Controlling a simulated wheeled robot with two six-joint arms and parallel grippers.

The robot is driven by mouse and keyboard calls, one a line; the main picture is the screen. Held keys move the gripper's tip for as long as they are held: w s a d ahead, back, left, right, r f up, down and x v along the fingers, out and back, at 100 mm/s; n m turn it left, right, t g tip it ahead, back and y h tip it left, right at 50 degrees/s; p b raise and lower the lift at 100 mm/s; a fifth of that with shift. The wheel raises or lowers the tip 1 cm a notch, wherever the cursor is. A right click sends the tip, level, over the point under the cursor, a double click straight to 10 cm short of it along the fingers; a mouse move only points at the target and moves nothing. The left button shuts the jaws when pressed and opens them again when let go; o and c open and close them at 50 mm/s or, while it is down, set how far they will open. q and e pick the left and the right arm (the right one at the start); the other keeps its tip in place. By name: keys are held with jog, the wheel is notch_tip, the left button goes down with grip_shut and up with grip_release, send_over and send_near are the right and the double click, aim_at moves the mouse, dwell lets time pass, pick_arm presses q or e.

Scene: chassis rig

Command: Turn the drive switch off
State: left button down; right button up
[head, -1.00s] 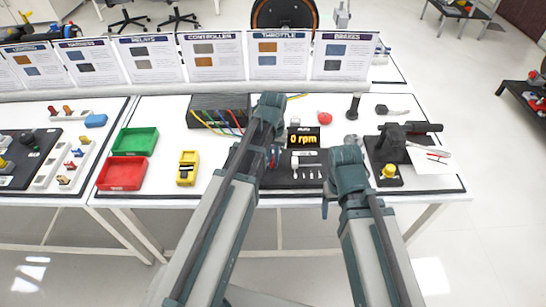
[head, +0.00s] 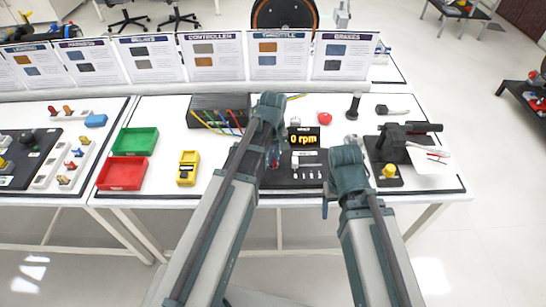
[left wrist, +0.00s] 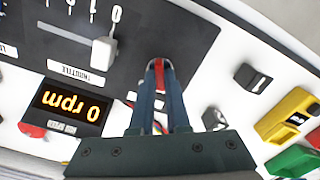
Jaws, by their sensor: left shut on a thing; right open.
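The drive switch (left wrist: 158,66) shows as a red part on the black panel (left wrist: 190,32) in the left wrist view. My left gripper (left wrist: 158,88) is shut on it, and the fingers hide most of it. Its label is not readable, and I cannot tell which way the switch is set. In the head view my left gripper (head: 273,160) is at the panel's left side, left of the speed display (head: 303,138), which reads 0 rpm. My right gripper (head: 327,195) is open and empty, near the table's front edge.
A white throttle slider (left wrist: 103,52) stands by its 0 mark, close to my left fingers. A yellow meter (head: 187,168), a green tray (head: 135,141) and a red tray (head: 122,173) lie left. A black brake unit (head: 393,146) with a yellow knob (head: 390,171) stands right.

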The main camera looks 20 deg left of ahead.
pick_arm(q)
jog(key=shift+n, duration=0.3)
dwell(0.4)
jog(key=c, duration=0.9)
grip_release()
jog(key=shift+r, duration=0.15)
notch_tip(320, 180, up, 14)
jog(key=p, duration=1.4)
jog(key=shift+f, duration=0.2)
